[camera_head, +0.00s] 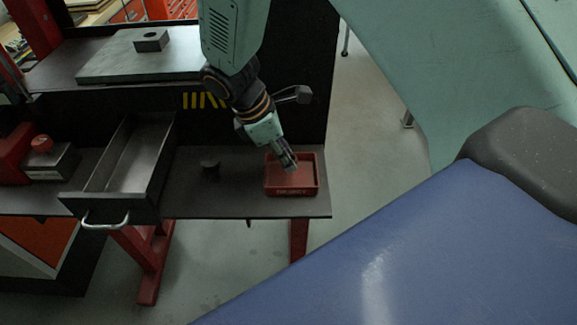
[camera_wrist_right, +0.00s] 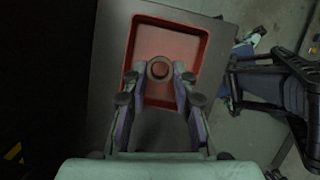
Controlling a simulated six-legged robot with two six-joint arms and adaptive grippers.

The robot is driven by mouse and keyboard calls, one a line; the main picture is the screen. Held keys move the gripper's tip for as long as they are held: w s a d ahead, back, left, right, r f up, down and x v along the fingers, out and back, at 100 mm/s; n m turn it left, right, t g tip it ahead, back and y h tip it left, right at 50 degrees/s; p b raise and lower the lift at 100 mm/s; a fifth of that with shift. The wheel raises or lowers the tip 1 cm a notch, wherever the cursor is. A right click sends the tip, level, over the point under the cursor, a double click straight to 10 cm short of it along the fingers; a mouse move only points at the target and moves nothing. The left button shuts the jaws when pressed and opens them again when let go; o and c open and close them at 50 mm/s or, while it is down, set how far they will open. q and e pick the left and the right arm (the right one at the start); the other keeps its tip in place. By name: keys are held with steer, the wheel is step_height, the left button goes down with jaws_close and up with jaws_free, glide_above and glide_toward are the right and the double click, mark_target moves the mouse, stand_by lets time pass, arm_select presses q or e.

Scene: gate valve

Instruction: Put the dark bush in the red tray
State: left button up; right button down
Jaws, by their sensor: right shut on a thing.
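The red tray (camera_head: 305,180) lies on the right end of the dark bench shelf; its red floor and rim also show in the wrist view (camera_wrist_right: 170,38). My right gripper (camera_head: 289,163) points down over the tray. In the wrist view its two fingers (camera_wrist_right: 160,72) are closed on the dark bush (camera_wrist_right: 160,59), a small ring with red showing through its hole. The bush appears over the tray's floor; I cannot tell whether it touches it. In the head view the bush is too small to make out clearly. My left gripper is not in view.
A dark round piece (camera_head: 210,167) stands on the shelf left of the tray. An open drawer (camera_head: 133,160) is further left. A grey plate (camera_head: 125,62) with a small block (camera_head: 151,40) lies on the upper level. The shelf's right edge is close to the tray.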

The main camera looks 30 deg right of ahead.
mark_target(292, 177)
steer(key=f, duration=0.3)
steer(key=shift+s+a, duration=0.15)
steer(key=shift+s, duration=0.05)
steer(key=shift+f, duration=0.2)
steer(key=shift+w+d, duration=0.1)
steer(key=shift+d, duration=0.1)
steer(key=shift+f, duration=0.25)
steer(key=c, duration=1.1)
jaws_free()
steer(key=shift+a+r, duration=0.15)
steer(key=shift+o, duration=0.2)
